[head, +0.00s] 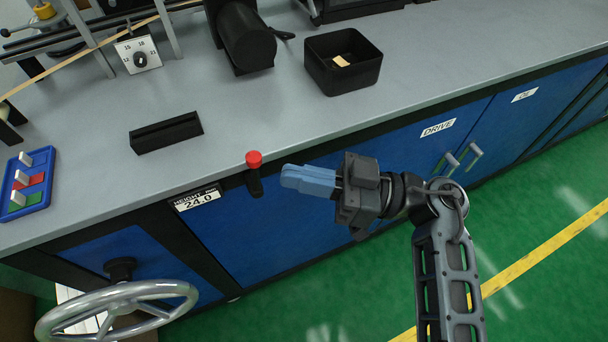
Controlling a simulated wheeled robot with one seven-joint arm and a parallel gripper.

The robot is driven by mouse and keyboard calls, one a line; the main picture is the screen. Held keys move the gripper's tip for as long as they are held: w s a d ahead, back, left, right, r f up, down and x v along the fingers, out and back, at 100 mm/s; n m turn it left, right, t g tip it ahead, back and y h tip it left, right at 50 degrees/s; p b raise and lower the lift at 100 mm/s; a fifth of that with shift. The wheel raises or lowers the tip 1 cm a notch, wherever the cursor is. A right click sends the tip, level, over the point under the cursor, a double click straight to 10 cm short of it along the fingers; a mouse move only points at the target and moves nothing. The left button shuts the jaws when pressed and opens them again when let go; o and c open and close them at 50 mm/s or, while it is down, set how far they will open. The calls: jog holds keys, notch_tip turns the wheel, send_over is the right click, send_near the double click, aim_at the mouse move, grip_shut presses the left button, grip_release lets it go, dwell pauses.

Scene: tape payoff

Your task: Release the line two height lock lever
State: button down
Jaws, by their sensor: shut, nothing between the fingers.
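A small lever with a red knob (254,160) and a black stem stands at the front edge of the grey bench, just right of a label reading "HEIGHT" and "24.0" (198,198). The lever looks roughly upright. My gripper (284,177) has blue fingers that are shut and empty. It points left, with its fingertips a little right of the lever's stem and below the red knob. A small gap shows between fingertips and lever.
A silver handwheel (118,309) juts out at lower left. On the bench are a black slotted block (166,133), a black open bin (343,62), a dial plate (139,55) and a blue switch panel (28,184). Cabinet handles (462,160) stick out at right. Green floor lies clear in front.

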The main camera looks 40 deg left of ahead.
jog(key=v, duration=1.1)
jog(key=shift+r+b, duration=0.3)
jog(key=shift+r, duration=0.05)
